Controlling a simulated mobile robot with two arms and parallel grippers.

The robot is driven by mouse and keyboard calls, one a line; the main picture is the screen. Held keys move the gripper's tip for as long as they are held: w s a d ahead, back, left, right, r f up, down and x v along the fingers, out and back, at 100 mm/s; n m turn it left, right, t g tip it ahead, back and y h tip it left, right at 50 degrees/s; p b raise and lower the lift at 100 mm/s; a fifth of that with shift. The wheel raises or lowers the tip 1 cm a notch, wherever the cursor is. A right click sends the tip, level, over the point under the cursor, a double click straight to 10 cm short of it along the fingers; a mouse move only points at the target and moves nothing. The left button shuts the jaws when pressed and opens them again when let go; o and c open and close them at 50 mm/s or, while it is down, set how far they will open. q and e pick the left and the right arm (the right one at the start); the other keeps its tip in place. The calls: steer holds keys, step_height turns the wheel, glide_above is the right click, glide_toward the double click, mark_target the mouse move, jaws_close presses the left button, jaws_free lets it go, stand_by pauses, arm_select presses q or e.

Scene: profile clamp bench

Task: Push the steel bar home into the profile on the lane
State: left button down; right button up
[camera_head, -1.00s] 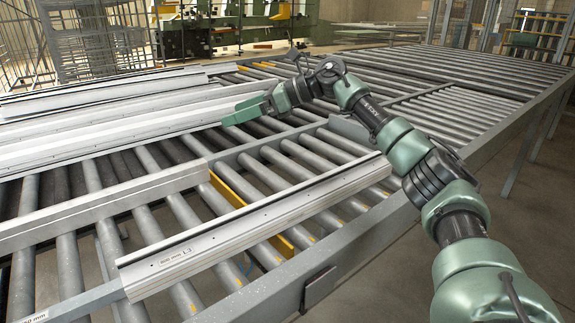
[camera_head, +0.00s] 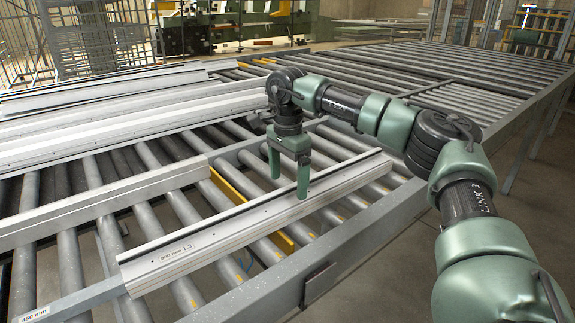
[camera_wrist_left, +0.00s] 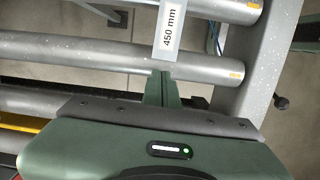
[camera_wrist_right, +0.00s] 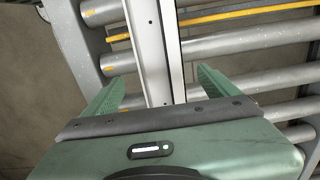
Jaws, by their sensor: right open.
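The profile (camera_head: 235,222) is a long pale aluminium section lying across the rollers on the lane, labelled at its near end. The steel bar (camera_head: 85,301) is a thin grey bar with a "450 mm" label, sticking out of that near end. Its labelled end shows in the left wrist view (camera_wrist_left: 170,30). My left gripper (camera_wrist_left: 161,76) is shut, fingertips right at the bar's end; I cannot tell whether they touch. It is outside the head view. My right gripper (camera_head: 289,183) is open and points down over the profile. In the right wrist view the profile (camera_wrist_right: 152,50) runs between its fingers.
Another profile (camera_head: 110,205) lies parallel to the left, with several more stacked behind (camera_head: 130,122). A yellow strip (camera_head: 228,188) runs between the rollers. The conveyor's side rail (camera_head: 340,245) edges the lane on the right. Rollers at the back right are clear.

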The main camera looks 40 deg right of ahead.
mark_target(288, 201)
step_height(288, 201, down, 7)
steer(key=shift+f, duration=0.1)
stand_by(0.3)
jaws_close()
